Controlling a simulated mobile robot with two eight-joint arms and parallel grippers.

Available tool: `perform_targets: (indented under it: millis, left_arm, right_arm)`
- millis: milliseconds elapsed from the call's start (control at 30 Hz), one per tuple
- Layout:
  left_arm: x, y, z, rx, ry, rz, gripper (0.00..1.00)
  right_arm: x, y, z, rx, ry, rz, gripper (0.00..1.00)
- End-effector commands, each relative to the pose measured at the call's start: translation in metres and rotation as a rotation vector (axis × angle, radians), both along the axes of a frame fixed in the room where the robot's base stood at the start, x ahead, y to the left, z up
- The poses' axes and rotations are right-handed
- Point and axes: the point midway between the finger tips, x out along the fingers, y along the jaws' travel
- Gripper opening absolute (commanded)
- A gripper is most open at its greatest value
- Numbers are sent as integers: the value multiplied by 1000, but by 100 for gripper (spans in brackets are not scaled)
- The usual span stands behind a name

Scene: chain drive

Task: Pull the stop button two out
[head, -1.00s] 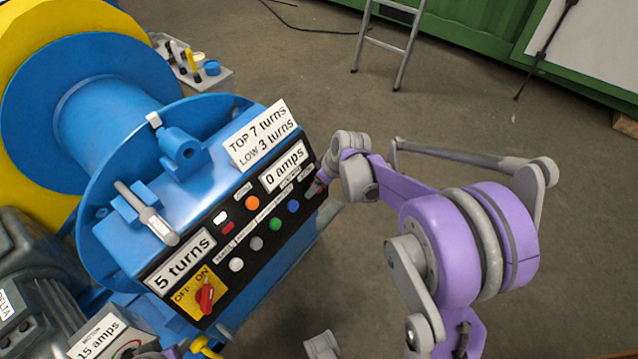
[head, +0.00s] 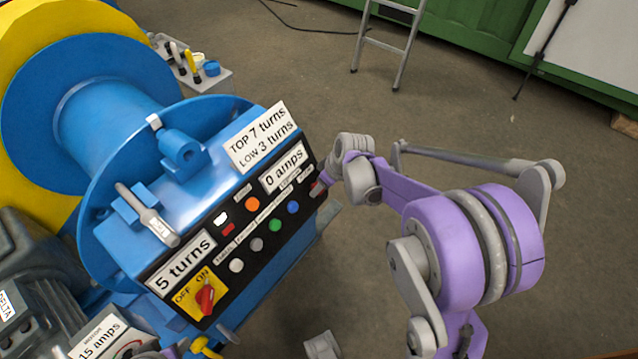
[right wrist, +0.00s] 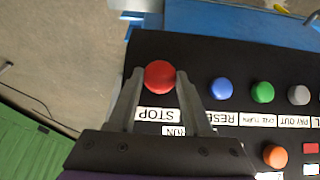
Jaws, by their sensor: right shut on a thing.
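The red stop button (right wrist: 160,76) sits at the end of the black control panel, above a STOP label (right wrist: 157,114) in the right wrist view. My right gripper (right wrist: 156,80) is shut on it, with one finger on each side of its round head. In the head view the right gripper (head: 318,188) is at the panel's upper right end and covers most of the button. I cannot tell how far the button stands out from the panel.
Blue (right wrist: 222,88), green (right wrist: 262,92) and grey (right wrist: 298,95) buttons line up beside the stop button. The panel also has a red switch on a yellow OFF/ON plate (head: 188,307). A blue drum (head: 112,95) stands behind. Open floor lies right of the panel.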

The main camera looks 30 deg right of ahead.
Motion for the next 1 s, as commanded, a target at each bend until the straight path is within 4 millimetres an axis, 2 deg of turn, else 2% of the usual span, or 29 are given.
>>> perform_targets:
  millis: [100,133,300,667,767,1000]
  left_arm:
    - [0,0,-1,0,0,0,50]
    - [0,0,-1,0,0,0,50]
    - [0,0,-1,0,0,0,50]
    - [0,0,1,0,0,0,50]
    - [0,0,5,0,-2,0,50]
    - [0,0,17,0,-5,0,50]
  right_arm:
    - [-1,-1,0,-2,2,0,0]
    - [-1,-1,0,-2,2,0,52]
    - [-1,-1,0,-2,2,0,79]
    - [-2,-1,5,-2,1,0,79]
    - [-7,-3,18,-2,1,0,79]
    - [-24,-11,64,-1,2,-1,79]
